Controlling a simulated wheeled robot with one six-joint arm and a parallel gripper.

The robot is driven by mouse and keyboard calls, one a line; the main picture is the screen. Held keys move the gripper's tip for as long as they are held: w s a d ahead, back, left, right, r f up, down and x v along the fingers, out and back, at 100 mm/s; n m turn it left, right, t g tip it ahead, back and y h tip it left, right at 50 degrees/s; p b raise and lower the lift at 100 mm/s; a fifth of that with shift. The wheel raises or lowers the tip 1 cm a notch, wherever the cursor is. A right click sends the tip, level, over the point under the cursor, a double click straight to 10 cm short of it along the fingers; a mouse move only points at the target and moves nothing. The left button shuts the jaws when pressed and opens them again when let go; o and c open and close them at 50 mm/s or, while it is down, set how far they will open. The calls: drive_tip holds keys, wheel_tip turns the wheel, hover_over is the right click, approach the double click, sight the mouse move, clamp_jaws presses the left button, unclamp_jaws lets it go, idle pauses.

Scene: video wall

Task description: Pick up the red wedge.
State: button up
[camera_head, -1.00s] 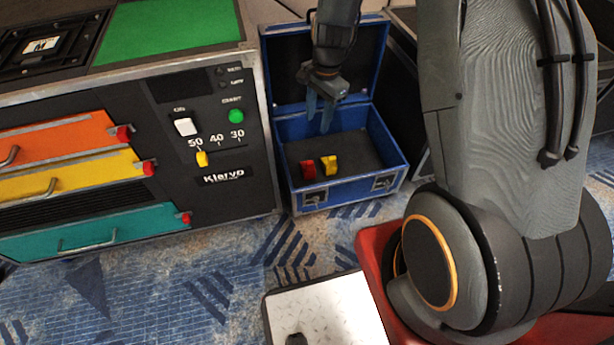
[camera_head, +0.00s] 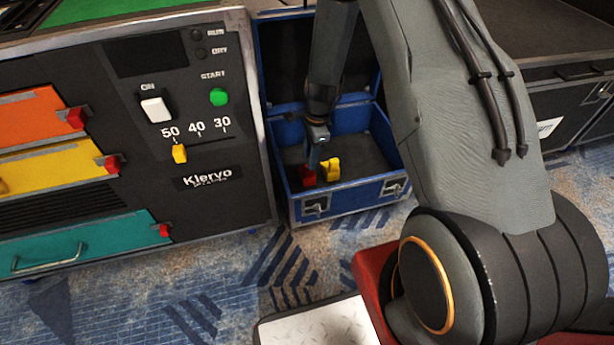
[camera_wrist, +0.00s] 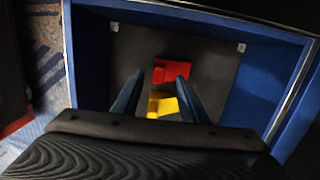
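The red wedge (camera_head: 308,176) lies on the dark floor of the open blue case (camera_head: 350,201), close to the yellow piece (camera_head: 331,169). In the wrist view the red wedge (camera_wrist: 172,72) lies beyond the yellow piece (camera_wrist: 163,105). My gripper (camera_head: 313,165) points down into the case, and in the head view it partly covers the red wedge. In the wrist view my gripper's two fingers (camera_wrist: 156,88) are apart, with the yellow piece showing between them and the red wedge near the tips. Nothing is seen held.
A dark cabinet (camera_head: 215,180) with orange, yellow and teal drawers stands directly left of the case. Another dark case (camera_head: 560,100) stands at the right. Patterned carpet (camera_head: 220,290) lies in front.

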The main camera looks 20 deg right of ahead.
sight(306, 168)
wheel_tip(306, 168, down, 5)
drive_tip(key=b, duration=0.2)
drive_tip(key=shift+s+a+b, duration=0.1)
drive_tip(key=shift+a+b, duration=0.05)
drive_tip(key=shift+b, duration=0.2)
clamp_jaws()
